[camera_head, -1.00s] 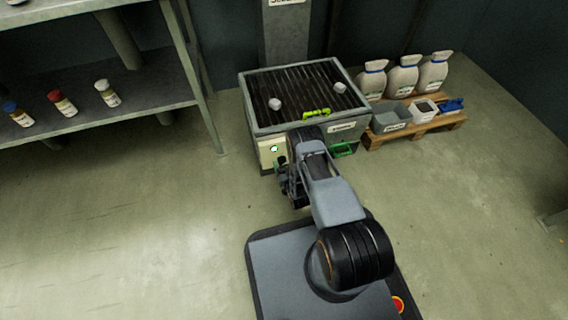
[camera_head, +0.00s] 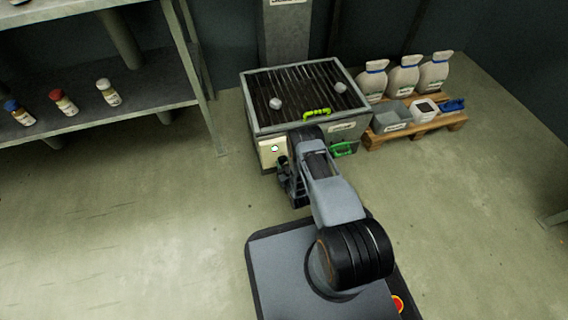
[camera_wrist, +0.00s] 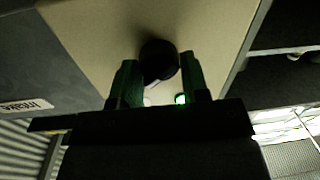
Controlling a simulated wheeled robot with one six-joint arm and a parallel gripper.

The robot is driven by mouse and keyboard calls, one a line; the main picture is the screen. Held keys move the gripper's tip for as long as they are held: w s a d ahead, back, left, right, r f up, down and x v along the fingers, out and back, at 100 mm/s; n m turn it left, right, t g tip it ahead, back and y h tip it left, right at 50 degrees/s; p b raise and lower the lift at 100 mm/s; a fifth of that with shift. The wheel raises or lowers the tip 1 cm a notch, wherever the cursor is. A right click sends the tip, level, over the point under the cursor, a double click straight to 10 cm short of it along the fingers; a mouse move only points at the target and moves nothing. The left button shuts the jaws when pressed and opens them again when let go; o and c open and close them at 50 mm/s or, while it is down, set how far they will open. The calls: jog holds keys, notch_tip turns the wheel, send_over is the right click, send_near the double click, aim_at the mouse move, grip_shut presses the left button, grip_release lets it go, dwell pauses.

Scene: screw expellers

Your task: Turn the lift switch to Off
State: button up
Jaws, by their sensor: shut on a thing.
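The lift switch is a round black knob (camera_wrist: 158,60) on a beige panel (camera_wrist: 95,35) in the wrist view. The green fingertips of my gripper (camera_wrist: 159,80) stand on both sides of the knob and are shut on it. A short pale line shows at the knob's near edge, but I cannot read the switch position. A lit green lamp (camera_wrist: 181,99) glows beside the right finger. In the head view my gripper (camera_head: 284,166) is at the panel on the machine's front left, just below the green lamp (camera_head: 275,149). The knob is hidden there.
The machine (camera_head: 345,132) has a slatted top with two pale lumps and a bright green handle (camera_head: 317,113). A pallet (camera_head: 415,130) with sacks and bins stands to its right. A shelf (camera_head: 150,100) with bottles is at left. Floor between is clear.

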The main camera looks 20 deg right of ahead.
jog(key=shift+n+g+h+p, duration=0.3)
jog(key=shift+n+p, duration=0.1)
jog(key=shift+n, duration=4.4)
jog(key=o, duration=0.9)
jog(key=shift+s, duration=0.15)
